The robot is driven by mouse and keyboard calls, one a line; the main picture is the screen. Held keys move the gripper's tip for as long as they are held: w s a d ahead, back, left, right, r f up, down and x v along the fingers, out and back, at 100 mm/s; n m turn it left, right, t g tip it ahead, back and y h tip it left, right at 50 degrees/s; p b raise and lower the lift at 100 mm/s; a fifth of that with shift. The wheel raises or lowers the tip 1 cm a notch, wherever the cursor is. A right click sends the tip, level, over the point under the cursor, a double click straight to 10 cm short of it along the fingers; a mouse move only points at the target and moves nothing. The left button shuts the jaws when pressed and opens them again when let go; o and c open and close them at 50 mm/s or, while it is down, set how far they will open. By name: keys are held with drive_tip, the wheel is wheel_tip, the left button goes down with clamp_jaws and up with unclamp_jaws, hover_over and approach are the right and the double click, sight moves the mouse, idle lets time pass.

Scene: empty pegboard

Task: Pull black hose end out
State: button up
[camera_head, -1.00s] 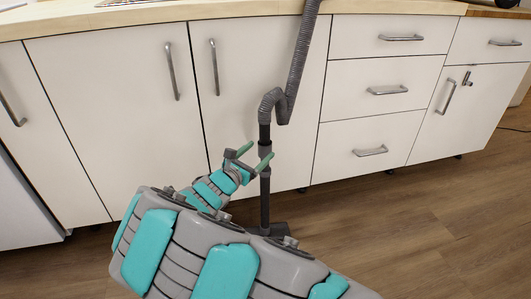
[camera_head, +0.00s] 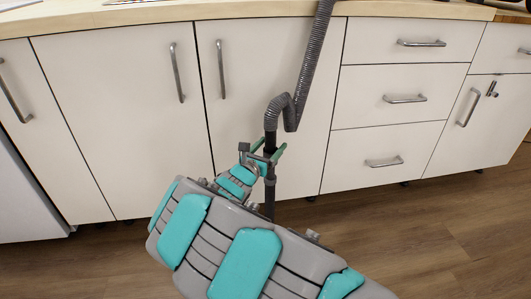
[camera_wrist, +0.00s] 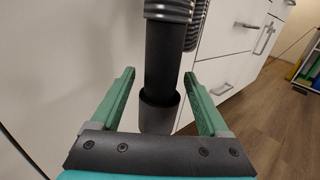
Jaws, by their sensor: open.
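The black hose end (camera_head: 270,139) is a dark tube below the grey ribbed hose (camera_head: 313,55). It stands upright in front of the white cabinets, above a dark pipe (camera_head: 269,196). In the wrist view the black hose end (camera_wrist: 163,68) enters a wider dark collar (camera_wrist: 158,112). My gripper (camera_head: 268,150) is open at the tube, near where hose end and pipe meet. In the wrist view my gripper (camera_wrist: 160,75) has its green fingers on either side of the tube, with visible gaps. The pipe's lower part is hidden by my arm in the head view.
White cabinet doors (camera_head: 120,100) with metal handles stand close behind the tube. Drawers (camera_head: 403,95) are to the right. A wooden countertop (camera_head: 230,10) runs along the top, and the wood floor (camera_head: 440,235) is clear at the right.

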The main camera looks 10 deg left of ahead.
drive_tip(key=shift+x, duration=1.3)
clamp_jaws()
drive_tip(key=shift+r, duration=0.15)
wheel_tip(320, 180, up, 7)
drive_tip(key=p, duration=0.4)
drive_tip(key=shift+p, duration=0.4)
idle(0.4)
